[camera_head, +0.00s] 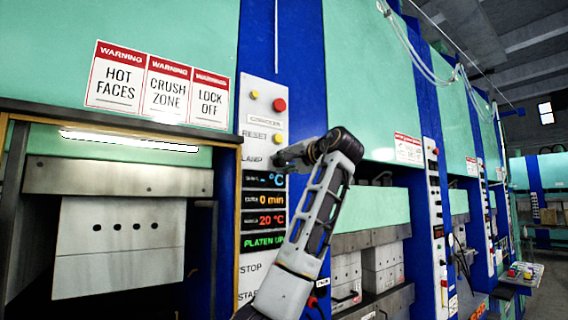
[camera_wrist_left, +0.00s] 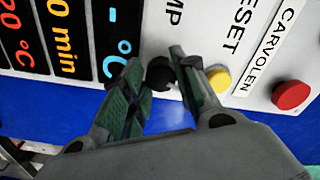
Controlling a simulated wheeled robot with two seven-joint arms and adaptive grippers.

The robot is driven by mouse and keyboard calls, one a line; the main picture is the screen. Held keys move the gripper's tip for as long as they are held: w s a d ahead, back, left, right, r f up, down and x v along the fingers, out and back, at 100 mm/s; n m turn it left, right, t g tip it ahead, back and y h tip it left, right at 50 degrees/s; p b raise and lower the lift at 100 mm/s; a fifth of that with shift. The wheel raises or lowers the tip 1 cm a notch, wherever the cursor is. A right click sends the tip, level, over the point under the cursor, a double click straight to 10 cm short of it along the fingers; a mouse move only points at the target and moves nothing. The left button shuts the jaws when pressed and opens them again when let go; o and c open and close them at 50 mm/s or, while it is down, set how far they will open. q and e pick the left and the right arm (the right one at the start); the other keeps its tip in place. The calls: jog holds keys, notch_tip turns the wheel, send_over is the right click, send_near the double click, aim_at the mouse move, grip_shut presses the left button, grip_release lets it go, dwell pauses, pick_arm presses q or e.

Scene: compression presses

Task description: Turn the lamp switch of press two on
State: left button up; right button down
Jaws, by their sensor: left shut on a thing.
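The control panel (camera_head: 265,110) of the nearest press stands left of centre in the head view, with a LAMP label (camera_head: 251,160). My left gripper (camera_head: 281,159) reaches the panel just right of that label. In the left wrist view the fingers of my left gripper (camera_wrist_left: 165,78) are shut on a small dark knob, the lamp switch (camera_wrist_left: 159,73). It sits beside the partly covered LAMP label. In the head view the gripper hides the switch, and its exact angle is hard to tell. A bright lamp strip (camera_head: 130,141) glows under the press hood. My right gripper is not in view.
The yellow reset button (camera_wrist_left: 217,79) is close beside one finger, with a red button (camera_wrist_left: 291,95) farther right. Lit displays (camera_head: 265,213) lie below the switch. More presses (camera_head: 372,90) line the right side. The press opening (camera_head: 120,235) is at left.

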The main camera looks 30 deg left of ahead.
pick_arm(q)
jog(key=shift+m, duration=1.1)
jog(key=o, duration=1)
jog(key=shift+d, duration=0.1)
jog(key=shift+v, duration=6)
jog(key=shift+w, duration=0.15)
